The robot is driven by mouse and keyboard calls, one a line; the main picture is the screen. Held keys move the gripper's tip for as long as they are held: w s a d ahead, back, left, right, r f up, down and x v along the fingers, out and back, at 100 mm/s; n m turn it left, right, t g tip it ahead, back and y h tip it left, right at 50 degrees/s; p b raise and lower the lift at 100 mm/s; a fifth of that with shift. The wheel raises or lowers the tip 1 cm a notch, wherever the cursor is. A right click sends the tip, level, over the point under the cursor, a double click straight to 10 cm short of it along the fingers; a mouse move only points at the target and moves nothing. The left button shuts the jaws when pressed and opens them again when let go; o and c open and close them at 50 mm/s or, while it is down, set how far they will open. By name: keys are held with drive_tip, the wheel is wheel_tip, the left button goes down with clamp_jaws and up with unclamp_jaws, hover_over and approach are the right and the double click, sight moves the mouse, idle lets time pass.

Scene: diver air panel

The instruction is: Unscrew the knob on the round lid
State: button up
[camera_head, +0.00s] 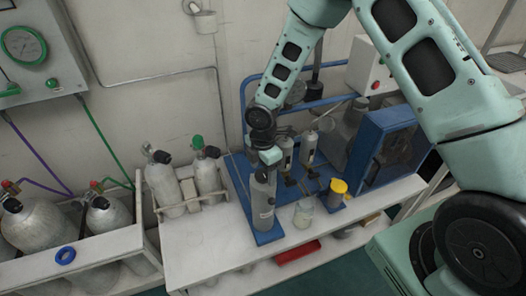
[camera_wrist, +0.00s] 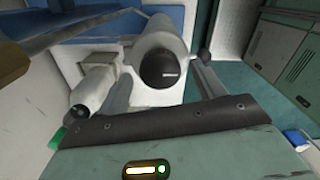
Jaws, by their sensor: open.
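A grey upright cylinder (camera_head: 264,200) stands on the front of a blue base at the middle of the bench in the head view. In the wrist view the cylinder (camera_wrist: 160,38) shows with a round black knob-like piece (camera_wrist: 162,69) on its near end. A separate lid rim is hard to make out. My gripper (camera_head: 268,157) is just above the cylinder's top in the head view. In the wrist view my gripper (camera_wrist: 164,78) is open, with one finger on each side of the black piece. I cannot tell whether the fingers touch it.
A clear jar (camera_head: 304,212) and a yellow-topped container (camera_head: 337,192) stand right of the cylinder. Two grey cylinders (camera_head: 308,148) stand close behind. A blue-framed unit (camera_head: 375,145) is at right. The white bench top (camera_head: 205,250) is clear at front left.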

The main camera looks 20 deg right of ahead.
sight(263, 173)
wheel_tip(263, 173, up, 17)
idle(0.4)
drive_tip(key=shift+f, duration=0.1)
drive_tip(key=s+a+r+m, duration=0.2)
drive_tip(key=s+m, duration=0.2)
drive_tip(key=s, duration=0.5)
drive_tip(key=s+a+r+m, duration=0.2)
drive_tip(key=s+m, duration=0.2)
drive_tip(key=s, duration=0.5)
drive_tip(key=s+a+r+m, duration=0.2)
drive_tip(key=s+m, duration=0.3)
drive_tip(key=s, duration=0.3)
drive_tip(key=shift+s+r+y, duration=0.3)
drive_tip(key=shift+s+r, duration=0.1)
drive_tip(key=shift+r, duration=0.15)
drive_tip(key=shift+a, duration=0.1)
